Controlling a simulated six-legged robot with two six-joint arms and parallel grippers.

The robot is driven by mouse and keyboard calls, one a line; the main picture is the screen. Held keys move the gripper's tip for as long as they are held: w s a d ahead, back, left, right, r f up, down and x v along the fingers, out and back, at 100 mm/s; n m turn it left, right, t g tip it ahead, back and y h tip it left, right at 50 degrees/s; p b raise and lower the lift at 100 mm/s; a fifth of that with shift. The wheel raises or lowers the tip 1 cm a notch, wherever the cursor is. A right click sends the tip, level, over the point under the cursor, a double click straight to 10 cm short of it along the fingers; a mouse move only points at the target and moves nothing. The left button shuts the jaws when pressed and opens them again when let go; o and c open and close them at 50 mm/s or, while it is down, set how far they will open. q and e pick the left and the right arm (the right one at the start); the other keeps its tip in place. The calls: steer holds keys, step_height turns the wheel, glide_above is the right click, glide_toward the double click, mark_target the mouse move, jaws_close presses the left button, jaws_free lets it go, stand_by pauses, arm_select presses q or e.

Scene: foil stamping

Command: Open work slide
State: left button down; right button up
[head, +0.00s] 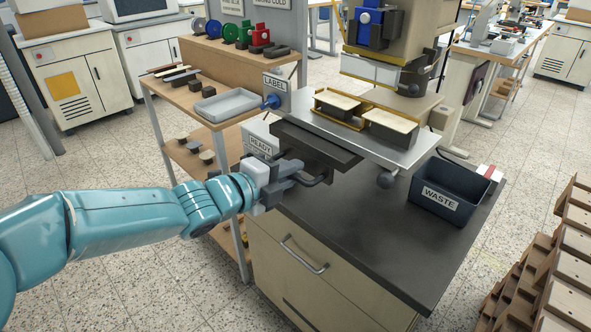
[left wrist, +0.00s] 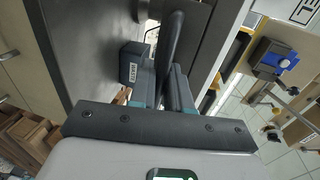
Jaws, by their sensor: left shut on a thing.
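The work slide (head: 318,144) is a dark flat slab at the front of the stamping press. It juts out toward me from beside the light metal plate (head: 385,148). Its dark bar handle (head: 322,179) hangs at its near edge. My left gripper (head: 298,172) comes in from the left and is shut on this handle. In the left wrist view the handle (left wrist: 174,38) rises between the two fingers of my left gripper (left wrist: 163,80). The fingers hide part of the handle. My right gripper is not in view.
A dark WASTE bin (head: 449,190) stands right on the black worktop (head: 365,225). Two pale-topped blocks in yellow frames (head: 340,101) sit on the metal plate. A shelf with a grey tray (head: 228,104) stands left. Wooden pallets (head: 565,250) lie at lower right.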

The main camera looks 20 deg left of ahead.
arm_select(q)
steer(key=shift+f, duration=0.15)
steer(key=c, duration=1.4)
jaws_free()
steer(key=shift+s, duration=0.1)
steer(key=shift+o, duration=0.8)
steer(key=shift+s+a, duration=0.15)
steer(key=shift+s, duration=0.1)
steer(key=shift+w, duration=0.2)
steer(key=p+v, duration=0.3)
steer(key=v, duration=1.3)
steer(key=shift+s+p, duration=0.25)
steer(key=shift+p, duration=0.15)
